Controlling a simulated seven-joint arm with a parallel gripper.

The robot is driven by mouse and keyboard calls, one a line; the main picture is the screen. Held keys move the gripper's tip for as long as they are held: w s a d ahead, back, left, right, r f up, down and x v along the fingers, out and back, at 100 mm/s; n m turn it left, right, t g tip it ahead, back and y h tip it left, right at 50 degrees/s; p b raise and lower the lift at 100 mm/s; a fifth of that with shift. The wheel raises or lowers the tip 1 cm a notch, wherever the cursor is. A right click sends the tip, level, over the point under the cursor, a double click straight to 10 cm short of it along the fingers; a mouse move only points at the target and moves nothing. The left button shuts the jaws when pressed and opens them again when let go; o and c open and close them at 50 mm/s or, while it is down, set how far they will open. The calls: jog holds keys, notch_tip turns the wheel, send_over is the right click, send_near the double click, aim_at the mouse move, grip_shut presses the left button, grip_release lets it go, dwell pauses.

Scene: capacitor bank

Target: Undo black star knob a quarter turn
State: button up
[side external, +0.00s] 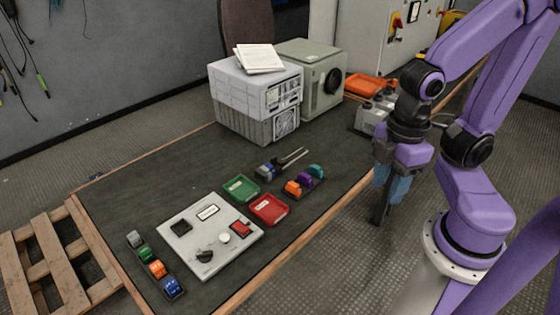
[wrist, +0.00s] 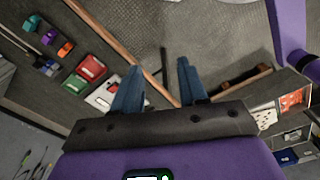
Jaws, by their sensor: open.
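The black star knob (side external: 204,256) sits on the front part of a light grey panel (side external: 180,217) that lies on the table. A round white button (side external: 224,238) and a red switch (side external: 241,228) are beside it. My gripper (side external: 380,215) is off the table's right edge, pointing down, far to the right of the knob. In the wrist view my gripper (wrist: 158,80) is open with nothing between its blue fingers. The panel (wrist: 103,97) shows there partly behind the left finger; I cannot make out the knob in that view.
A green tray (side external: 241,188) and a red tray (side external: 269,209) lie behind the panel. Coloured blocks stand in a row (side external: 157,268) left of the panel and in another (side external: 304,182) beyond the trays. Grey boxed equipment (side external: 255,95) stands farther back.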

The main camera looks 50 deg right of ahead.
jog(key=shift+o, duration=1.1)
jog(key=shift+w+a, duration=0.1)
jog(key=w+a+f+m, duration=0.2)
jog(key=w+m, duration=0.7)
jog(key=w, duration=0.6)
jog(key=w+a+f+m, duration=0.1)
jog(key=w+f+m, duration=0.1)
jog(key=w+m, duration=0.95)
jog(key=m, duration=1.6)
send_over(283, 160)
notch_tip(283, 160, down, 18)
jog(key=r, duration=0.1)
jog(key=shift+w+d+f, duration=0.1)
jog(key=shift+f, duration=4.4)
